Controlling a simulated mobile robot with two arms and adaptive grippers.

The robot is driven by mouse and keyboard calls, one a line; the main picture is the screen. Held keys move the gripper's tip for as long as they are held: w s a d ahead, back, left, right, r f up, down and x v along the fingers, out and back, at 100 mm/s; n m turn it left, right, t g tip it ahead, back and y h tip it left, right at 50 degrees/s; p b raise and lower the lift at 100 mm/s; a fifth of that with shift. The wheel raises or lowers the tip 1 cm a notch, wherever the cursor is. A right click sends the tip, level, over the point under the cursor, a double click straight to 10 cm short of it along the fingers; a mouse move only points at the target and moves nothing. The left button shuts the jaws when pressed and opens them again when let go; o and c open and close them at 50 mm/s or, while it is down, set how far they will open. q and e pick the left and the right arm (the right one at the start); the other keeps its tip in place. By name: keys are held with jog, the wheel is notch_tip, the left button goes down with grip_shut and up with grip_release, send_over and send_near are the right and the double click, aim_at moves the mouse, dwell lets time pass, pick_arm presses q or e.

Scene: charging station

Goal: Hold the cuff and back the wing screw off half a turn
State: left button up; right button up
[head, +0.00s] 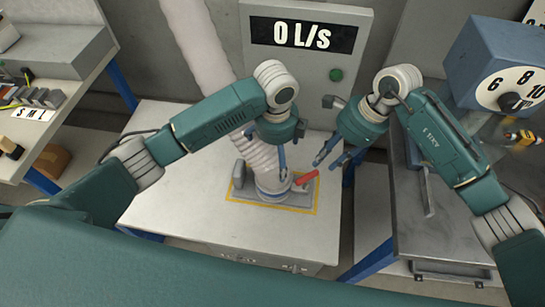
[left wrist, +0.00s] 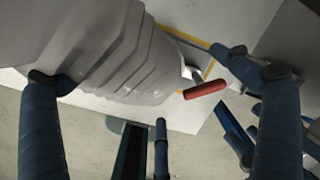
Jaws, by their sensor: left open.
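A pale ribbed hose (head: 262,152) runs down to a round cuff (head: 271,186) on a grey base plate (head: 298,197) on the white bench. A red handle (head: 305,178) sticks out right of the cuff; it also shows in the left wrist view (left wrist: 205,89). I cannot tell whether it is the wing screw. My left gripper (head: 270,168) is at the hose just above the cuff. In the left wrist view its open fingers (left wrist: 163,76) stand either side of the hose, without a clear grip. My right gripper (head: 331,159) is open and empty, right of the red handle.
A panel (head: 290,70) behind reads 0 L/s and has a green button (head: 336,74). A yellow outline surrounds the base plate. A blue dial box (head: 500,60) stands over the right metal table (head: 450,220). The white bench (head: 170,190) is clear at left.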

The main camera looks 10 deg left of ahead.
aim_at(273, 174)
pick_arm(q)
jog(key=shift+s+a+f+m, duration=0.35)
jog(key=shift+s+a+m, duration=0.1)
jog(key=shift+m, duration=0.55)
jog(key=shift+s+f+m+g, duration=0.1)
jog(key=shift+f+m+g, duration=0.2)
jog(key=shift+f, duration=0.15)
notch_tip(273, 174, down, 10)
